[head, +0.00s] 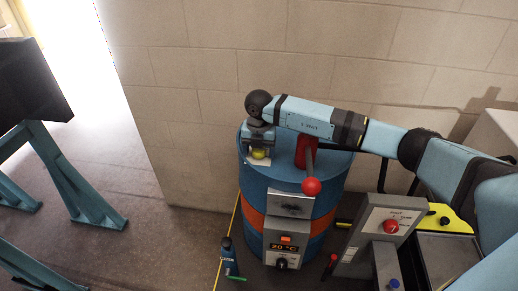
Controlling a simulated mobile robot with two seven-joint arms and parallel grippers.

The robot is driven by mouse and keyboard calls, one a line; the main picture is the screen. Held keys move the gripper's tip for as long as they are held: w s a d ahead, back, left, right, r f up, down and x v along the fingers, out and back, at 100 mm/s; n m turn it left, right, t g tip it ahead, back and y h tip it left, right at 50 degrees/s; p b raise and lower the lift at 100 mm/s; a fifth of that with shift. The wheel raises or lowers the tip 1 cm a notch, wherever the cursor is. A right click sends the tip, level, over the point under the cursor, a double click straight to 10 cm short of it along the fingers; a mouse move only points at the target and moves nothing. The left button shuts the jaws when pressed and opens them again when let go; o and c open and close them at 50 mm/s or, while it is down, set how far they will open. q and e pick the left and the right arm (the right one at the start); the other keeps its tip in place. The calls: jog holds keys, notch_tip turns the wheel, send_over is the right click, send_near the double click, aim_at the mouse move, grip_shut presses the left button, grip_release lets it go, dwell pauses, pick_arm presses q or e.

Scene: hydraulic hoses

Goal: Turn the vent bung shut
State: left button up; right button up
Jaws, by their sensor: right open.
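A blue drum (252,188) with an orange band stands against the block wall. A small yellow piece, which looks like the vent bung (259,154), shows at the left of the drum's top, on a pale patch. My right gripper (259,147) points down over it from the black wrist and is open. The fingers hide part of the yellow piece, and I cannot tell whether they touch it. My left gripper is not in view.
A red post (301,150) and a lever with a red ball (311,186) stand on the drum, right of my gripper. A heater box (283,245) reading 20 °C is on its front. A grey panel with a red button (391,226) stands at right. Teal trestles (75,185) stand at left.

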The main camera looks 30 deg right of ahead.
jog(key=shift+c, duration=0.2)
jog(key=c, duration=0.9)
